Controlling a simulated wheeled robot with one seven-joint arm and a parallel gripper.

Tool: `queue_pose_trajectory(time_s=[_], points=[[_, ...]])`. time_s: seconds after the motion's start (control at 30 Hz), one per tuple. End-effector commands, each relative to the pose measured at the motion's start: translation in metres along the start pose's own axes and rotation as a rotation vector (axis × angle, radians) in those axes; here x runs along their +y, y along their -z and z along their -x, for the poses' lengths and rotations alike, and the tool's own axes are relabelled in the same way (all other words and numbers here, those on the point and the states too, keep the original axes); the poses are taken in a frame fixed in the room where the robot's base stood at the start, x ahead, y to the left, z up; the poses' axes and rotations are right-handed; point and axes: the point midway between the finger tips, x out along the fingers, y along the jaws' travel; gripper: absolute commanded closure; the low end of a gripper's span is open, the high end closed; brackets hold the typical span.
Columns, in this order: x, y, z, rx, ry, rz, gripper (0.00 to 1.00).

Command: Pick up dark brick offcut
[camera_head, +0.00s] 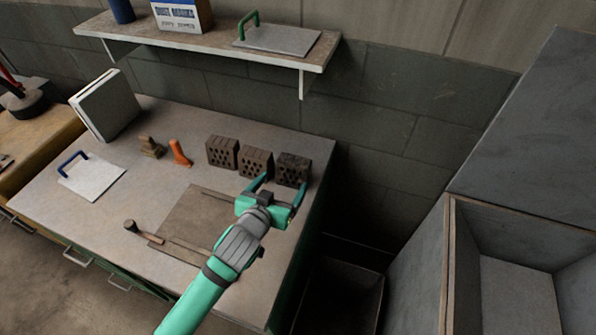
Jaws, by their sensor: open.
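Three hollow brick pieces with holes stand in a row near the back right of the workbench (110,215). The rightmost one (292,166) looks darkest and seems to be the dark brick offcut. The middle piece (255,160) and the left piece (221,151) are browner. My green gripper (284,183) is open, with its fingers pointing at the dark offcut. One fingertip overlaps the gap by the middle piece, the other the offcut's right side. I cannot tell whether the fingers touch it.
A hammer (150,238) lies at the front of a brown mat (200,217). An orange object (179,153), a wooden block (151,147) and a blue-handled trowel (91,178) are to the left. A shelf (215,43) hangs above. An open-topped cabinet (510,250) stands right.

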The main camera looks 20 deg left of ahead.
Motion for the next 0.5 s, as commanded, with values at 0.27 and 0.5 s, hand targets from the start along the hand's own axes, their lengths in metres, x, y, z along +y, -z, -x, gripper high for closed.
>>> queue_pose_trajectory(time_s=[0.27,0.5], points=[[-0.001,0.0,-0.036,-0.002,0.001,0.003,0.17],[-0.001,0.001,-0.053,-0.001,0.003,0.001,0.17]])
